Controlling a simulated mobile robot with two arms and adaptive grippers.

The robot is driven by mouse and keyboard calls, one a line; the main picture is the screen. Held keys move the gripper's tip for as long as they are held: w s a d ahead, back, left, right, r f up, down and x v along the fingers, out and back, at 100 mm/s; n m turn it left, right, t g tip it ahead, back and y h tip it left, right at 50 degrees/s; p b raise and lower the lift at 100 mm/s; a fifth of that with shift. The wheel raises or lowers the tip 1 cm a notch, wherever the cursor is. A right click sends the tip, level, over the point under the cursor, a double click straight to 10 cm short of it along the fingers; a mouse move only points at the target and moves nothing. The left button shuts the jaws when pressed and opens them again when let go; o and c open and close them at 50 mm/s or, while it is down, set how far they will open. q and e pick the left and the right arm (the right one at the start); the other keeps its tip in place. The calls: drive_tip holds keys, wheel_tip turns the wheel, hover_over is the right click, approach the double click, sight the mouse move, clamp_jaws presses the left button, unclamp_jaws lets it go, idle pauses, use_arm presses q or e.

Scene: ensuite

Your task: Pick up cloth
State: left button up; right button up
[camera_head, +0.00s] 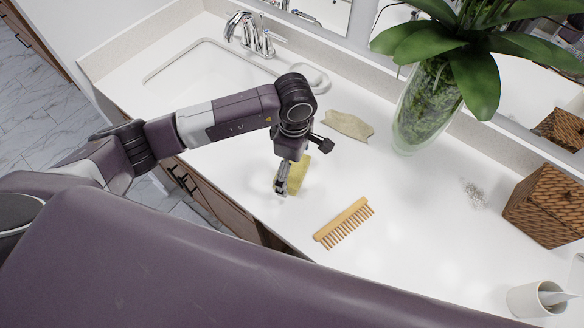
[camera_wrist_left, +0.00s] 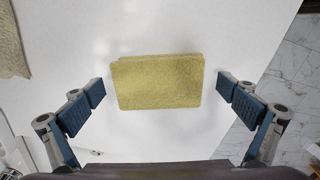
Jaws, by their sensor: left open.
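A yellow folded cloth (camera_head: 299,174) lies on the white counter in front of the sink, partly hidden behind my left gripper in the head view. In the left wrist view the cloth (camera_wrist_left: 158,82) is a thick, textured rectangle lying between the spread fingers, with a gap on each side. My left gripper (camera_head: 284,183) points down over it, open and empty. Whether the fingertips touch the counter cannot be told. My right gripper is not in view.
A wooden comb (camera_head: 344,223) lies in front, right of the cloth. A flat beige piece (camera_head: 348,125) lies behind it. A glass plant vase (camera_head: 427,105), woven box (camera_head: 547,205) and white cup (camera_head: 535,299) stand rightward. The sink (camera_head: 205,72) is behind; the counter's front edge is near.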

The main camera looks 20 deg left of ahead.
sight(294, 170)
use_arm(q)
drive_tip(key=shift+c, duration=0.4)
drive_tip(key=c, duration=1.1)
drive_tip(key=shift+c, duration=0.3)
drive_tip(key=shift+r, duration=0.1)
wheel_tip(294, 170, up, 20)
drive_tip(key=b, duration=0.5)
